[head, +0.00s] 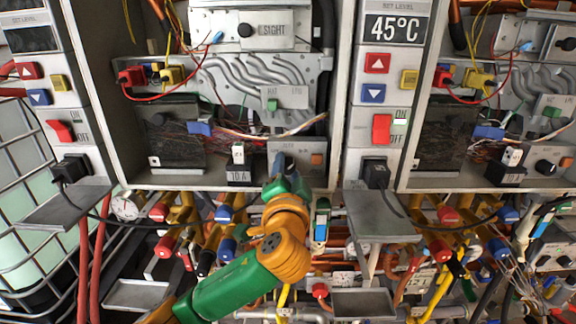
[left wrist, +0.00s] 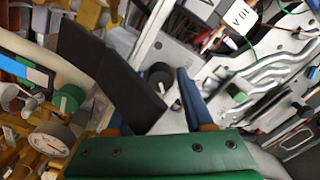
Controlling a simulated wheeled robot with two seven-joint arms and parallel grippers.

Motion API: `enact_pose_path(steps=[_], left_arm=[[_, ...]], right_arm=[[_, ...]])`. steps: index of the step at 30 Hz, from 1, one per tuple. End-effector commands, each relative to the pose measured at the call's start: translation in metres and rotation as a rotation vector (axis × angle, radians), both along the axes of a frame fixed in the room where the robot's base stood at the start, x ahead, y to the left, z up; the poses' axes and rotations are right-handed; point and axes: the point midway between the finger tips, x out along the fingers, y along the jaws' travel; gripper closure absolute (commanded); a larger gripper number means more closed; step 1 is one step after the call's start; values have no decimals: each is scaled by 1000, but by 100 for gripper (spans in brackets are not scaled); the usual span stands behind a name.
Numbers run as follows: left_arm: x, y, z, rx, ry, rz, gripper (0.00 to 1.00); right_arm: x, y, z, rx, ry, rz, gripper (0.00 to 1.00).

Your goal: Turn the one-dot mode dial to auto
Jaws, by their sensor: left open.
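The mode panel (head: 309,150) is a pale plate with an orange square, low in the middle heater. In the head view my left gripper (head: 285,168) is in front of this panel and hides its dial. In the left wrist view a round black dial (left wrist: 160,76) stands on a pale panel. I cannot tell if either finger touches the dial. Its dots and setting are not readable. My right gripper is not in view.
Another black knob (head: 245,30) sits on an upper panel marked "SIGHT". A black connector marked "10 A" (head: 240,174) stands left of my gripper. Pipes, valves and a gauge (head: 127,205) crowd the space below. A grey tray (head: 380,217) juts out at right.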

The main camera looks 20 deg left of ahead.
Motion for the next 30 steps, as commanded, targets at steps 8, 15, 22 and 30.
enact_pose_path(steps=[8,15,22,30], left_arm=[[1,0,0,0,-1,1,56],[1,0,0,0,-1,1,100],[1,0,-1,-27,-9,0,100],[1,-1,-3,-181,-55,-3,100]], right_arm=[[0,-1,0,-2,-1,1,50],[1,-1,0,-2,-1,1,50],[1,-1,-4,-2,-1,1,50],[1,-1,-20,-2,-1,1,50]])
